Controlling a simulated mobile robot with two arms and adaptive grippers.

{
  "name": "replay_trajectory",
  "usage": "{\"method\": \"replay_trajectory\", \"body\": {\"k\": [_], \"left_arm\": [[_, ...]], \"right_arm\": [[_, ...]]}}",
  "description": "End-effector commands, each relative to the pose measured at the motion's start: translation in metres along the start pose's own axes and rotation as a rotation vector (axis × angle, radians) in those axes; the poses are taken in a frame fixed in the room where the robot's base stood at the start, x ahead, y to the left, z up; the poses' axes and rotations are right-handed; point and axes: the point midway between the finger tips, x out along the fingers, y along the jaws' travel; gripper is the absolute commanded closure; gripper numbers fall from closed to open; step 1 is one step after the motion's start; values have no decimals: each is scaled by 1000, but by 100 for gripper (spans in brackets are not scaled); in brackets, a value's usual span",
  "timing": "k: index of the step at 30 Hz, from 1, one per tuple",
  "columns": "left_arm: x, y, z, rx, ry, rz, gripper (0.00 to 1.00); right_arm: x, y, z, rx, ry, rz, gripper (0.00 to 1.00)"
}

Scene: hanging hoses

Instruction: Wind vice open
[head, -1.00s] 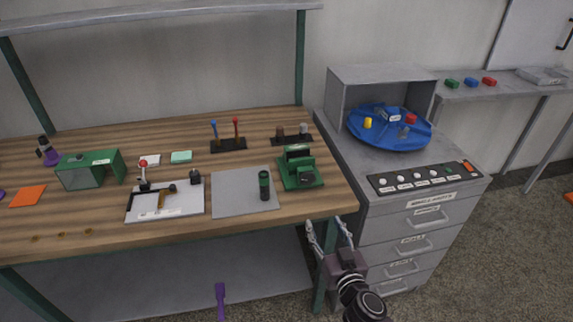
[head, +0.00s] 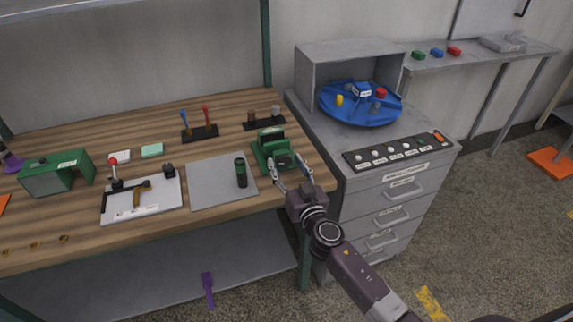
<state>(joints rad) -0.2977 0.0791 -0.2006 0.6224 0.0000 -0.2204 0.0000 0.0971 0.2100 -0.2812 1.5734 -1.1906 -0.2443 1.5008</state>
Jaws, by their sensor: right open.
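The green vice (head: 270,148) stands on the wooden workbench (head: 100,228) near its right end, beside a grey mat. Its front part is partly hidden by my right gripper, and I cannot make out its handle or jaw gap clearly. My right gripper (head: 289,172) is open, with its fingers at the front of the vice over the bench edge. I cannot tell whether the fingers touch the vice. My left gripper is not in view.
A dark green cylinder (head: 241,172) stands on the grey mat (head: 215,187) left of the vice. A white board with a clamp (head: 142,198) lies further left. A grey drawer cabinet (head: 385,206) with a blue turntable (head: 358,110) stands close on the right.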

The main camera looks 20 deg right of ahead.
Motion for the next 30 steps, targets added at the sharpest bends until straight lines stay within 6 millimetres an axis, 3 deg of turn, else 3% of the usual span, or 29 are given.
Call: {"method": "replay_trajectory", "body": {"k": [6, 17, 30], "left_arm": [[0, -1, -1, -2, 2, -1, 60], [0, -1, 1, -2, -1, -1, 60], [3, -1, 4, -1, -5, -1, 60]], "right_arm": [[0, 0, 0, 1, 0, 0, 52], [0, 0, 0, 1, -1, 0, 92], [0, -1, 1, -99, 0, -1, 92]]}}
